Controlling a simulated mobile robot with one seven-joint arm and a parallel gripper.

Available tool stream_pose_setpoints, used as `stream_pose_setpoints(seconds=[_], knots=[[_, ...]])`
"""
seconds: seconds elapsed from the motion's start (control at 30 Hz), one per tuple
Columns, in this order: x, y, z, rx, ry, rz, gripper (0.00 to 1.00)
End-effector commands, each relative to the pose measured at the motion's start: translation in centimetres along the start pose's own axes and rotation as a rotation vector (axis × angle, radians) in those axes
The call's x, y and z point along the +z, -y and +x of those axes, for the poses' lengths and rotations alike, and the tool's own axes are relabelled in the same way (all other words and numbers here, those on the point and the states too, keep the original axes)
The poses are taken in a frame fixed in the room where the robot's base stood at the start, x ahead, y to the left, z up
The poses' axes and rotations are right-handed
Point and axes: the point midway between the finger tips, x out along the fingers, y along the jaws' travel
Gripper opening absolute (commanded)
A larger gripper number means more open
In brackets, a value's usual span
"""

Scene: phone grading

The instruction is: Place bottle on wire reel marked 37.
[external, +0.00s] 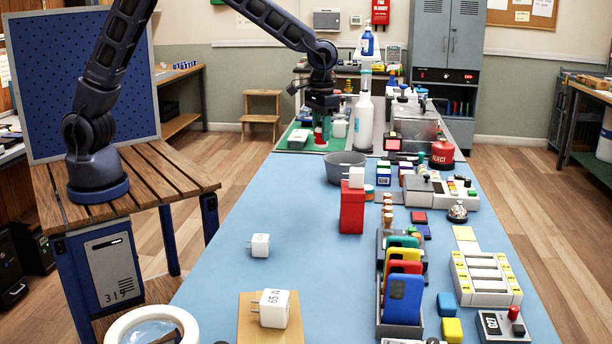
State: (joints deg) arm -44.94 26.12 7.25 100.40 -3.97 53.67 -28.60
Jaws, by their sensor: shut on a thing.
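My gripper (321,112) is at the far end of the long blue table, pointing down over a green mat (292,144). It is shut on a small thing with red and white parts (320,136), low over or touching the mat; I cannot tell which. It is too small to tell if this is the bottle. A tall white bottle (364,122) stands just right of the gripper. No reel with a readable 37 shows; a small round orange and blue thing (369,193) by the grey bowl may be a reel.
White plugs (260,246) sit nearer. The table's left-middle is mostly clear.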

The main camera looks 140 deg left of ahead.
Motion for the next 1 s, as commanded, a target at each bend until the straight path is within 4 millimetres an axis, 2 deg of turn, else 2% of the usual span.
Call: stream_pose_setpoints(seconds=[0.17,0.4,0.5,0.6,0.77,0.87,1.0], knots=[[-4.0,-0.3,-1.1,0.0,0.0,-0.034,0.11],[-11.5,-0.6,-2.9,0.0,0.0,-0.094,0.11],[-13.8,-0.6,-3.5,0.0,0.0,-0.111,0.11],[-15.4,-0.6,-3.9,0.0,0.0,-0.123,0.11],[-16.6,-0.4,-3.9,-0.001,0.001,-0.132,0.11],[-16.7,-0.4,-2.7,-0.002,0.003,-0.133,0.11],[-16.7,-0.4,0.2,-0.003,0.004,-0.133,0.11]])
